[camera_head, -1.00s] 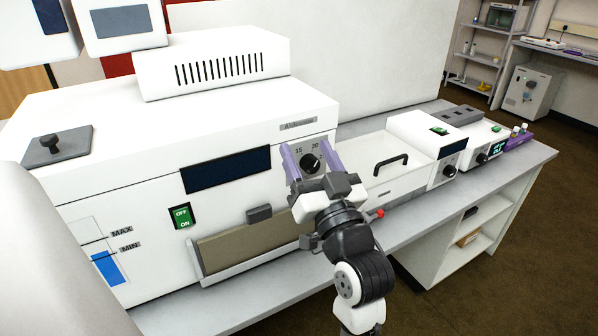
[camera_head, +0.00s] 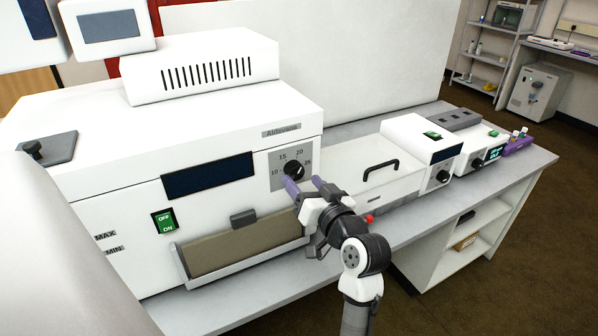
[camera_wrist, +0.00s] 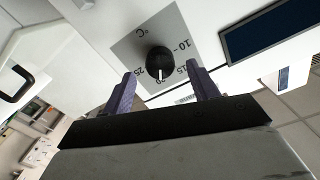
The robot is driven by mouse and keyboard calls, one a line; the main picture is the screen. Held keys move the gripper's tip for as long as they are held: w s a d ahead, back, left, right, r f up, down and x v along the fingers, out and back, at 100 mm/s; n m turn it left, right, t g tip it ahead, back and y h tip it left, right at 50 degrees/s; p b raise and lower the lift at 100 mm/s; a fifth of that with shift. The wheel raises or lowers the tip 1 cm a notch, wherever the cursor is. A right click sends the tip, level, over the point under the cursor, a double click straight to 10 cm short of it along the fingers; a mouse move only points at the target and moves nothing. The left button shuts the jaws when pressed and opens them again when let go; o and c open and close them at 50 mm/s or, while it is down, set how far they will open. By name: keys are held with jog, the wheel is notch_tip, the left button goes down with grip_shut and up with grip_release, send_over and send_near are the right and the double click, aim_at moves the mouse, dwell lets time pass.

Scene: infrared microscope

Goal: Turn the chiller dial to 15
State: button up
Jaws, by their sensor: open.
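The chiller dial (camera_head: 293,174) is a round black knob on a grey scale plate on the front of the white chiller (camera_head: 90,200). The scale reads 10, 15, 20 and 25. In the wrist view the dial (camera_wrist: 159,60) lies ahead between the fingers, its white mark pointing at about 20. My gripper (camera_head: 304,183) is open, with its purple fingertips just below and to the right of the dial in the head view. In the wrist view the open gripper (camera_wrist: 161,80) holds nothing, and a gap shows between the fingers and the knob.
A dark display (camera_head: 208,175) and a green OFF/ON switch (camera_head: 164,222) are left of the dial. A tan front panel (camera_head: 240,247) juts out below. A white lidded bath with a black handle (camera_head: 381,167) stands to the right on the grey bench.

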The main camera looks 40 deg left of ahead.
aim_at(297, 175)
jog(key=shift+x, duration=1.55)
jog(key=c, duration=1)
